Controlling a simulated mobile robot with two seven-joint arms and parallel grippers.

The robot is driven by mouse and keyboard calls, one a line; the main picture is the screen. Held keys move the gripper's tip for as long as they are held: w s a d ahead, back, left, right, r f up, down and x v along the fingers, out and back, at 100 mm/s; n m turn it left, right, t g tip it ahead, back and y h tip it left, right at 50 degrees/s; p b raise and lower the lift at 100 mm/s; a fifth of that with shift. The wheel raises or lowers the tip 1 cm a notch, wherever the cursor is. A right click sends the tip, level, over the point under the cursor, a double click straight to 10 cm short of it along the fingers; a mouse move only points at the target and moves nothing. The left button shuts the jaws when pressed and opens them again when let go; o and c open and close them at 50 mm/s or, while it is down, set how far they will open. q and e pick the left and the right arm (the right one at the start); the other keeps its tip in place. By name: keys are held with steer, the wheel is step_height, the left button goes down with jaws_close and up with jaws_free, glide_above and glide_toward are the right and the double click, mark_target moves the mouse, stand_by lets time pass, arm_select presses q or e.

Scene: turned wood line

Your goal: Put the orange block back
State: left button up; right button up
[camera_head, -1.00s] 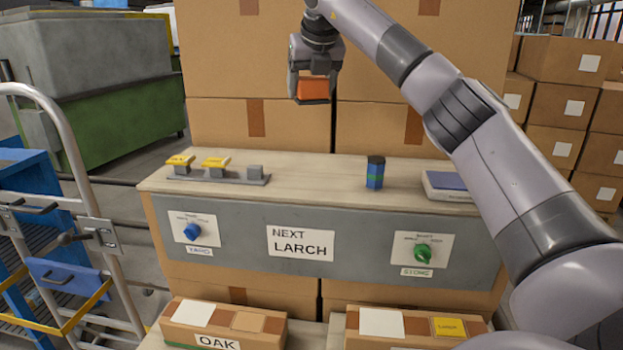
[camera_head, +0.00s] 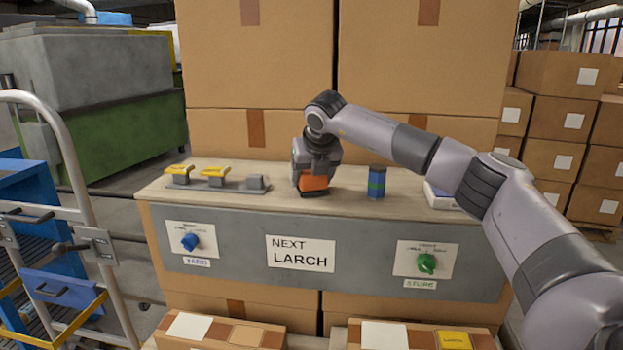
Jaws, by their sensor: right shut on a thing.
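The orange block (camera_head: 315,183) is in my right gripper (camera_head: 316,188), low over the wooden shelf top (camera_head: 345,205), left of the blue canister. The gripper is shut on the block; its fingers hide part of it. I cannot tell whether the block touches the top. A grey rack (camera_head: 228,187) stands to the left with two yellow-topped pieces (camera_head: 178,170) (camera_head: 215,171) on it and a bare grey post (camera_head: 255,182) at its right end. My left gripper is not in view.
A blue canister (camera_head: 377,183) with a green band stands close right of the gripper. A scale-like device (camera_head: 440,197) is partly behind my right arm. Tall cartons stand behind.

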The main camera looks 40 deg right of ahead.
steer(key=shift+f, duration=0.25)
steer(key=shift+f, duration=0.1)
steer(key=o, duration=0.9)
steer(key=shift+o, duration=0.2)
steer(key=shift+r, duration=0.2)
steer(key=v, duration=1.2)
steer(key=shift+f, duration=0.15)
